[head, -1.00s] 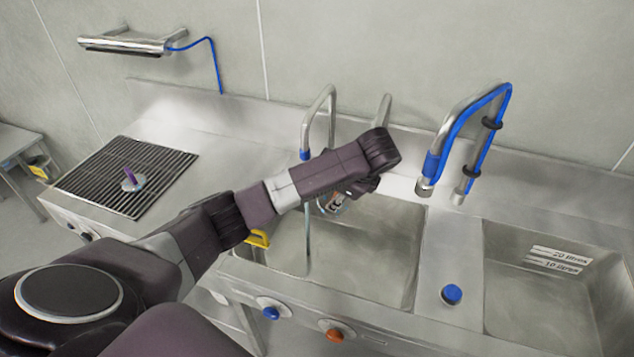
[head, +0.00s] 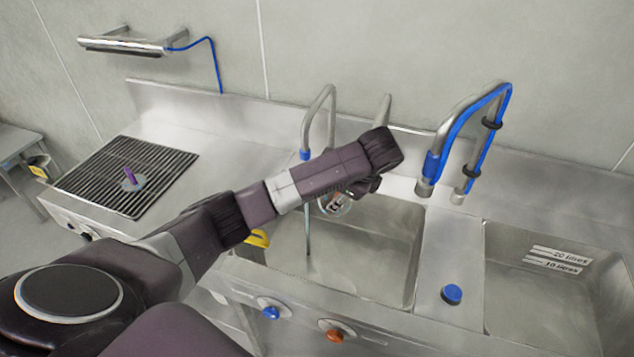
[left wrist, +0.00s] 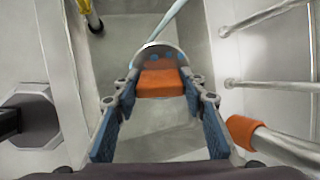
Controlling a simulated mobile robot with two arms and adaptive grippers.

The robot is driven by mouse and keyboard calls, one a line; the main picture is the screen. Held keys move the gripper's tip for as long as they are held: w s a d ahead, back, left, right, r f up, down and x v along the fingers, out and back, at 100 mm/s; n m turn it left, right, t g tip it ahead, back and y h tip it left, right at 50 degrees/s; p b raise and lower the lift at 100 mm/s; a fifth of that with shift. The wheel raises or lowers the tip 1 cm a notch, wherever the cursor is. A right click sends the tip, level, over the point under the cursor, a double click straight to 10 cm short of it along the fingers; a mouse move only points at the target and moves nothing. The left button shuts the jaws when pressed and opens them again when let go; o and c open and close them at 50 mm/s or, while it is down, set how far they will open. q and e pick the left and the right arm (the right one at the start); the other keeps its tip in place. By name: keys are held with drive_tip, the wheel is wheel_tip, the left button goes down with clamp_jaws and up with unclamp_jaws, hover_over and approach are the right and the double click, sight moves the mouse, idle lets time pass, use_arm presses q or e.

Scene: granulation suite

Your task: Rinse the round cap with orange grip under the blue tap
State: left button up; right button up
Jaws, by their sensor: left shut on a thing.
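My left gripper (left wrist: 160,105) is shut on the orange grip (left wrist: 160,84) of the round cap (left wrist: 158,52), a pale see-through disc with blue spots. In the head view the cap (head: 337,205) hangs below my wrist, over the left basin, tilted. The blue tap (head: 306,154), a steel spout with a blue collar, stands left of it. A thin water stream (head: 308,235) falls from it into the basin. In the left wrist view the stream (left wrist: 172,18) meets the cap's far rim; I cannot tell whether it touches. My right gripper is not in view.
An orange-collared tap (left wrist: 243,130) is close beside my left gripper. A blue-hosed tap (head: 432,170) stands to the right. The left basin (head: 375,255) has free room; a yellow item (head: 259,239) is at its left edge. A purple-handled disc (head: 131,180) lies on the drain rack (head: 95,180).

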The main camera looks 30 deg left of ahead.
use_arm(q)
drive_tip(key=shift+s+d+r, duration=0.35)
drive_tip(key=shift+d+r, duration=0.25)
drive_tip(key=shift+d, duration=0.05)
drive_tip(key=shift+s+d+r, duration=0.4)
drive_tip(key=shift+d+r, duration=0.25)
drive_tip(key=shift+s+d+r, duration=0.35)
drive_tip(key=shift+d+r, duration=0.25)
drive_tip(key=shift+d, duration=0.05)
